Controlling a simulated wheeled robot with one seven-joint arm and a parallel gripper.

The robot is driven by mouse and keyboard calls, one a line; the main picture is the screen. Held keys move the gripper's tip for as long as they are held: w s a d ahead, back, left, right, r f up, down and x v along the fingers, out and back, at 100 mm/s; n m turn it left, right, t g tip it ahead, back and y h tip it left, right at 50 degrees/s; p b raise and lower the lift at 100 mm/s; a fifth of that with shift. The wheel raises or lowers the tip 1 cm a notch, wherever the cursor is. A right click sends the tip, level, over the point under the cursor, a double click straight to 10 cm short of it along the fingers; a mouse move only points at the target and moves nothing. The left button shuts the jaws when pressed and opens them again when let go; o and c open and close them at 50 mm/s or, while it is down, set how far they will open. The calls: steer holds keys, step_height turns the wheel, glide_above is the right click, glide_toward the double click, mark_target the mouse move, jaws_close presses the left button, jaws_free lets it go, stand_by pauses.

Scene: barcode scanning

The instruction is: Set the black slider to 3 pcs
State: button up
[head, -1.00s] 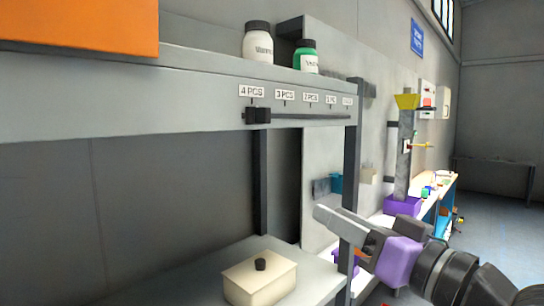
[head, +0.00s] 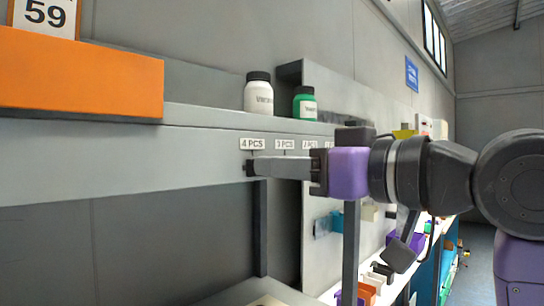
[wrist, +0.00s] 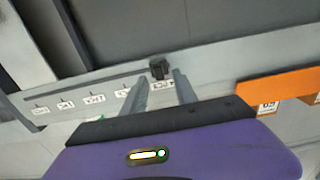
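The black slider (wrist: 159,68) sits on its rail on the grey shelf's front edge, at the 4 PCS label (head: 252,144). The 3 PCS label (head: 287,145) is one place to its right in the head view. My gripper (wrist: 161,76) is open in the wrist view, with one finger on each side of the slider and a gap visible beside it. In the head view my gripper (head: 257,168) reaches in from the right; its fingers hide most of the slider and the rail. Whether a finger touches the slider cannot be told.
A white bottle (head: 258,95) and a green bottle (head: 304,104) stand on the shelf above the labels. An orange bin (head: 80,82) is at the upper left and also shows in the wrist view (wrist: 290,87). A dark upright post (head: 350,250) stands below my gripper.

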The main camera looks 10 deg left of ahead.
steer(key=shift+x, duration=1.3)
jaws_close()
stand_by(0.5)
